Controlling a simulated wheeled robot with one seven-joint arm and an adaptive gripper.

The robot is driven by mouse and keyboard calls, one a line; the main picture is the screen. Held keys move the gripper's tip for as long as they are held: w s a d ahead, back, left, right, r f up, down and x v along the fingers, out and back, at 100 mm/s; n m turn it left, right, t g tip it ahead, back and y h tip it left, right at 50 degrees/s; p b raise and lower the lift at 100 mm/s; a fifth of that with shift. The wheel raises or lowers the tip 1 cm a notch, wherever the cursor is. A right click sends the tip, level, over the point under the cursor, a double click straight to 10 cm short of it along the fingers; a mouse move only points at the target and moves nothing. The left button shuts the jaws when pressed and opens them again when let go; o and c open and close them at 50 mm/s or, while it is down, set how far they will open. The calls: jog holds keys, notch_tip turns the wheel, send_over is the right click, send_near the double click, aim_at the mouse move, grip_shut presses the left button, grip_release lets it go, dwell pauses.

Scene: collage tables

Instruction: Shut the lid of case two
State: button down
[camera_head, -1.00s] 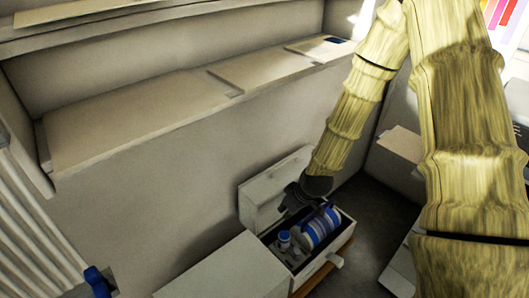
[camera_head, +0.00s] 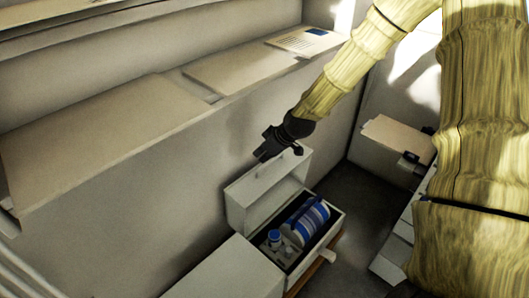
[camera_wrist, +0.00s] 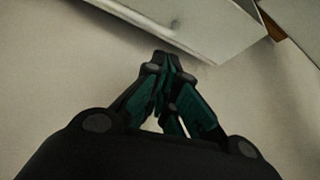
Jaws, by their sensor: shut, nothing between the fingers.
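An open white case (camera_head: 334,237) stands low against the wall, with its lid (camera_head: 262,190) raised upright on the wall side. A blue-and-white cylinder (camera_head: 308,218) and a smaller blue-capped bottle (camera_head: 274,238) lie inside it. I see no number on it. My gripper (camera_head: 262,156) is shut and empty, just above and behind the raised lid's upper edge, by the wall. In the wrist view my gripper (camera_wrist: 168,62) has its fingertips together, beside a pale panel (camera_wrist: 195,25) that appears to be the lid. Whether they touch is unclear.
A second white box (camera_head: 225,272) with a closed top sits at the lower left of the open case. The wall (camera_head: 170,170) rises close behind, with a ledge (camera_head: 90,135) above. Dark floor (camera_head: 365,200) is free at the right.

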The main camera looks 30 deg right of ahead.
send_over(254, 173)
jog(key=shift+s+f, duration=0.1)
jog(key=shift+f, duration=2.7)
